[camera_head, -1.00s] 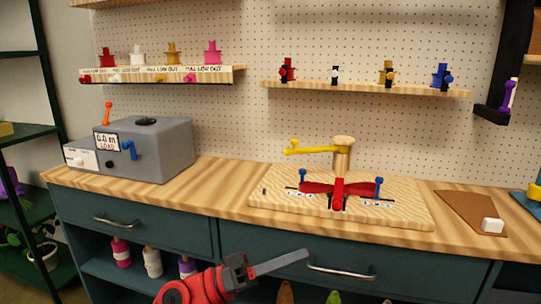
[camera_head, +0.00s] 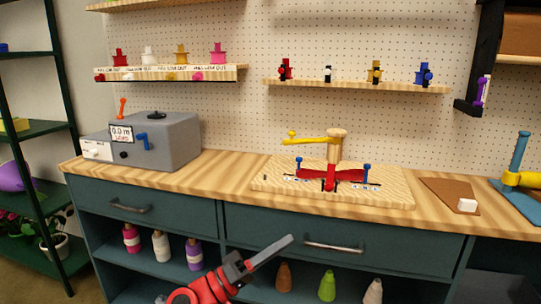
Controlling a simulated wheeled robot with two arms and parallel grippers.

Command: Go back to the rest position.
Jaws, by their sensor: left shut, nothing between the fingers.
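My left gripper (camera_head: 270,252) shows at the bottom middle of the head view, red and dark grey with long grey fingers. The fingers are shut together and empty. It is in front of the cabinet's drawers, below the worktop edge, apart from everything on the counter. My right gripper is outside the view.
Drawer handles (camera_head: 333,247) stick out in front. Bottles (camera_head: 161,245) stand below.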

